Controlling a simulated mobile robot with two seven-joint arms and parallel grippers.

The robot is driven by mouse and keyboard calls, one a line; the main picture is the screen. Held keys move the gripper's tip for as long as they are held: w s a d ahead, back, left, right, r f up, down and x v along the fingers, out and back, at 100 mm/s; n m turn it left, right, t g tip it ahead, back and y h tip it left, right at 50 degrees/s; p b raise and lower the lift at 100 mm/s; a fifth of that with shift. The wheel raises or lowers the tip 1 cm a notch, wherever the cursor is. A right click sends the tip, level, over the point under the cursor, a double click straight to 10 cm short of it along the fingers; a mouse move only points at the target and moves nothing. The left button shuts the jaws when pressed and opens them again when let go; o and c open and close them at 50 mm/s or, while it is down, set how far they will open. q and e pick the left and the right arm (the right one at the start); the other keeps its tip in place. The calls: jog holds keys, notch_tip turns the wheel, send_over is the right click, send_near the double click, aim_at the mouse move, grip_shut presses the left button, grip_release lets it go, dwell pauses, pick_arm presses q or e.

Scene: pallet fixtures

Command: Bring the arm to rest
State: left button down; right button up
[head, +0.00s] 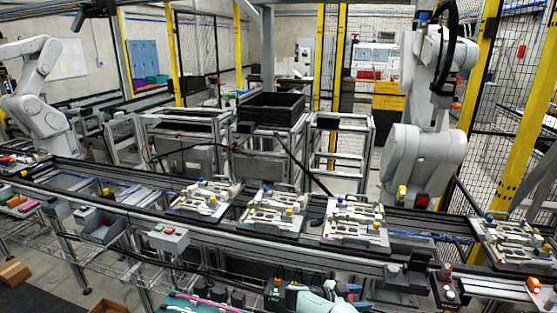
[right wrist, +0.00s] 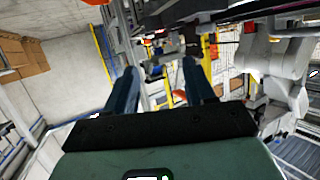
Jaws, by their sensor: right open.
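My right gripper (right wrist: 160,70) shows in the right wrist view. Its two dark blue fingers stand apart, with nothing held between them. Behind them are the black gripper base and a dark green housing of my wrist. In the head view, part of my pale right arm (head: 325,299) shows at the bottom edge, in front of the conveyor and below its near rail; its fingers are hard to make out there. My left gripper is not clearly seen in either view.
Pallet fixtures (head: 343,235) sit in a row on the conveyor, with another fixture (head: 513,246) at far right. A grey button box (head: 168,238) is on the near rail. White industrial arms stand at left (head: 40,110) and right (head: 422,155). Brown boxes (right wrist: 22,55) show in the wrist view.

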notch_tip(320, 180, down, 11)
jog(key=w+d+n+t+y, duration=0.2)
jog(key=d+n+t+y, duration=0.1)
jog(key=n+t, duration=0.2)
jog(key=s+a+f+n+y, duration=0.1)
jog(key=s+f, duration=0.1)
jog(key=f, duration=0.1)
jog(key=s+f+n+y, duration=0.1)
jog(key=s+f+y, duration=0.1)
jog(key=f, duration=0.1)
jog(key=s+a+f+n+y, duration=0.1)
jog(key=s+f+y, duration=0.1)
jog(key=f, duration=0.1)
jog(key=shift+s+a+f, duration=0.1)
jog(key=shift+s+a, duration=0.1)
jog(key=shift+a, duration=0.15)
jog(key=s+a+f+n+g+y, duration=0.1)
jog(key=s+a+f+g+y, duration=0.2)
jog(key=s, duration=0.5)
jog(key=s+a+f+n+g+y, duration=0.1)
jog(key=s+a+f+n+y, duration=0.15)
jog(key=s+f, duration=0.4)
jog(key=s+a+r+g+y, duration=0.1)
jog(key=s+a+g+y, duration=0.1)
jog(key=s, duration=0.7)
jog(key=s+a+r+g+y, duration=0.1)
jog(key=s+a+g+y, duration=0.1)
jog(key=s, duration=0.7)
jog(key=shift+s+a, duration=0.2)
jog(key=shift+a, duration=0.65)
